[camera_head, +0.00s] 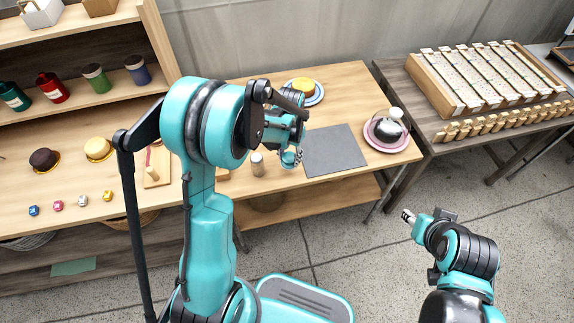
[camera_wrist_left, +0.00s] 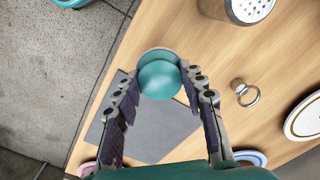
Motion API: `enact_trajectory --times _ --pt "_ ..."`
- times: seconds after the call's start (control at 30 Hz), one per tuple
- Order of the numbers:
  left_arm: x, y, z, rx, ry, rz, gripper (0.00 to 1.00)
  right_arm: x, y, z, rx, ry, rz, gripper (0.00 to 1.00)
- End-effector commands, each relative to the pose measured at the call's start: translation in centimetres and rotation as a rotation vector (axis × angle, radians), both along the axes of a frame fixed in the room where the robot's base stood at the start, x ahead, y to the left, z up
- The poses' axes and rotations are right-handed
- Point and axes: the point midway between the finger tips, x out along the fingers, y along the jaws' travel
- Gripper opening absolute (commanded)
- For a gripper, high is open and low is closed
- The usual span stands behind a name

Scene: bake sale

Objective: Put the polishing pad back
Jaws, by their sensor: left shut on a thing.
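The polishing pad (camera_wrist_left: 160,80), a round teal thing with a paler disc edge behind it, is between the fingers of my left gripper (camera_wrist_left: 159,74). The gripper is shut on it. In the head view my left gripper (camera_head: 297,154) is over the wooden table by the left edge of a dark grey mat (camera_head: 337,150), with the teal pad (camera_head: 288,159) at its tips. The mat also shows below the pad in the wrist view (camera_wrist_left: 165,138). I cannot tell the pad's height. My right gripper (camera_head: 408,216) is over the floor, too small to read.
A shaker (camera_head: 257,165) stands left of the gripper. A small metal ring-like thing (camera_wrist_left: 246,94) lies on the table. A pink plate (camera_head: 372,143) with a dark-and-white item is right of the mat. A yellow item on a blue-rimmed plate (camera_head: 317,96) is behind. Shelves stand left.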

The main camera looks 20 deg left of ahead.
Motion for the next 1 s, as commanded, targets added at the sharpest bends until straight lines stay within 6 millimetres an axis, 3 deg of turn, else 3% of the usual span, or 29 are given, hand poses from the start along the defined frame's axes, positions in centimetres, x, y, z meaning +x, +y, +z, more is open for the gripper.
enact_trajectory --times 0.17,0.43,0.8,0.83,0.9,1.0 --pt "0.1 0.9 -0.8 0.000 0.000 0.000 0.09 0.0 0.0 -0.5 0.000 0.000 0.000 0.40" --pt "0.1 0.8 -4.5 0.000 0.000 0.000 0.09 0.0 0.0 -2.4 0.000 0.000 0.000 0.40" --pt "0.1 0.8 -4.8 0.000 0.000 0.000 0.09 0.0 0.0 -2.5 0.000 0.000 0.000 0.40" --pt "0.1 0.8 -4.9 0.000 0.000 0.000 0.43 0.0 0.0 -2.6 0.000 0.000 0.000 0.40" --pt "0.1 0.8 -4.8 0.000 0.000 0.000 0.61 0.0 0.0 -2.5 0.000 0.000 0.000 0.40" --pt "0.1 0.8 -4.7 0.000 0.000 0.000 0.61 0.0 0.0 -2.4 0.000 0.000 0.000 0.40"
